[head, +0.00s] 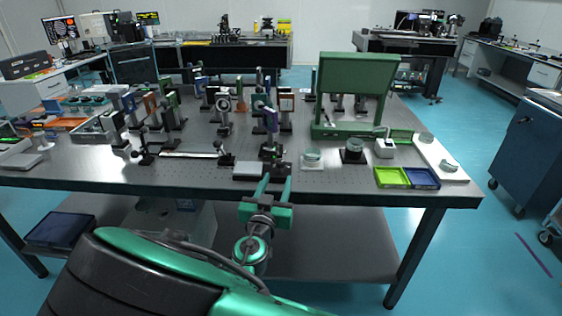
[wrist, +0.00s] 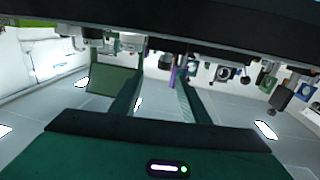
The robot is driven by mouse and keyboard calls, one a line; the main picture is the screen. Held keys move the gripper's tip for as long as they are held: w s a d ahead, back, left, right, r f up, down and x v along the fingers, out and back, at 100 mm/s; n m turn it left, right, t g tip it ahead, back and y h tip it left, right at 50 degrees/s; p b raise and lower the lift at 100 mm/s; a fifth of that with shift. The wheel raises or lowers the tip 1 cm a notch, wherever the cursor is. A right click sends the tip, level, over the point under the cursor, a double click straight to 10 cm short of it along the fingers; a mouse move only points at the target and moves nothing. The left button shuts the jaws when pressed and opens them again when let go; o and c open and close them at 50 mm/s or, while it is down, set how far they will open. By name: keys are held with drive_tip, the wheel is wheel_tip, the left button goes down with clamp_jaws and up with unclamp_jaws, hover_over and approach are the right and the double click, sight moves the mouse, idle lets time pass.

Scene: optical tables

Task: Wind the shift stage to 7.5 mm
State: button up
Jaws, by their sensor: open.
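My gripper (head: 275,182) is open and empty at the front edge of the optical table, its two green fingers pointing away from me. A dark mount with a purple upright holder (head: 271,122) stands just beyond the fingertips; it looks like the shift stage, but I cannot be sure. Its purple part also shows in the wrist view (wrist: 173,82), between the fingers (wrist: 160,98). A gap shows between fingers and mount. No knob or millimetre scale can be read. A flat grey box (head: 248,170) lies just left of the fingertips.
The optical table (head: 330,182) carries several optic mounts behind. A green open case (head: 356,88) stands back right. A rail (head: 190,155) lies left.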

sight(279, 165)
drive_tip(key=w, duration=1)
drive_tip(key=shift+w+d, duration=0.25)
drive_tip(key=shift+d, duration=0.15)
drive_tip(key=c, duration=1.1)
